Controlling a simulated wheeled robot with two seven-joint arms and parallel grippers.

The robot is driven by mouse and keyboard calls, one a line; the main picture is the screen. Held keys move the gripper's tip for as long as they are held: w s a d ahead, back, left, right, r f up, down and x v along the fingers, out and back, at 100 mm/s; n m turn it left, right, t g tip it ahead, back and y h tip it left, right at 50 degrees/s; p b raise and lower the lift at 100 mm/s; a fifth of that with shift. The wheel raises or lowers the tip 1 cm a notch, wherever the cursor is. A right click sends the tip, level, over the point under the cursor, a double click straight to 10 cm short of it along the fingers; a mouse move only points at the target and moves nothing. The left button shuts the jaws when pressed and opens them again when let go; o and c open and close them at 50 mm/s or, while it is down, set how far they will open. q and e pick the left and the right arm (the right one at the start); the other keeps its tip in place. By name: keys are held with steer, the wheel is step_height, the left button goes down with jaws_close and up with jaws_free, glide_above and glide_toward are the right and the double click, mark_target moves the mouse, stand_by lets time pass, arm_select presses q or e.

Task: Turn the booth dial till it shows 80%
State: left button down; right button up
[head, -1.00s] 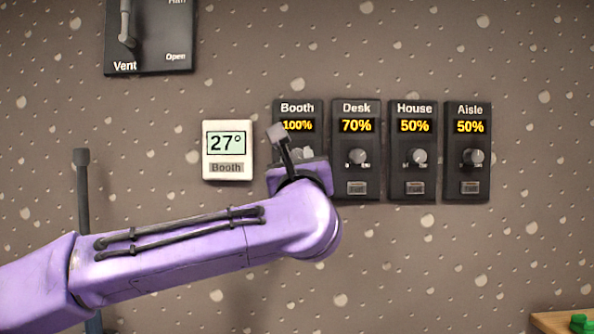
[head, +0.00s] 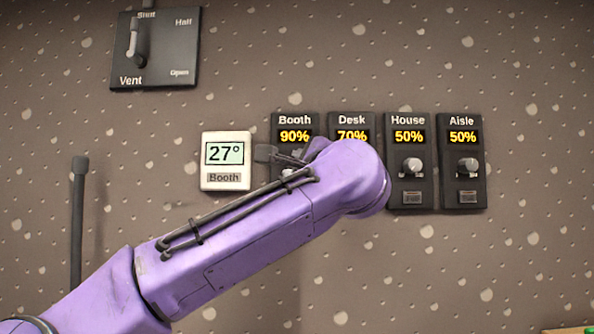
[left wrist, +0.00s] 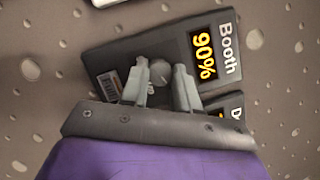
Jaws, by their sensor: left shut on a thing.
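The Booth dimmer panel (head: 294,124) is on the wall, leftmost in the row of dark panels, and its display reads 90%. It also shows in the left wrist view (left wrist: 208,35), tilted on its side. My left gripper (left wrist: 160,80) is at the Booth dial (left wrist: 160,72), with one finger on either side of it, shut on the dial. In the head view my left forearm and wrist hide most of the dial and the lower part of the Booth panel. My right gripper is not in view.
The Desk panel (head: 352,124) beside it reads 70% and is partly covered by my arm. The House panel (head: 408,190) and Aisle panel (head: 463,190) read 50%. A white 27° thermostat (head: 226,184) is left of Booth. A Vent lever plate (head: 170,60) is upper left.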

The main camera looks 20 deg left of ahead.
arm_select(q)
steer(key=n+g, duration=0.1)
steer(key=n, duration=0.1)
steer(key=n+g+h+p, duration=0.1)
steer(key=n, duration=0.2)
steer(key=n+g, duration=0.1)
steer(key=n, duration=0.2)
steer(key=shift+r+p, duration=0.25)
steer(key=shift+p, duration=0.15)
steer(key=shift+n+h, duration=0.3)
steer(key=c, duration=0.8)
jaws_free()
steer(key=shift+c, duration=0.2)
steer(key=shift+s, duration=0.1)
steer(key=b+v, duration=0.2)
steer(key=v, duration=0.8)
steer(key=shift+d, duration=0.15)
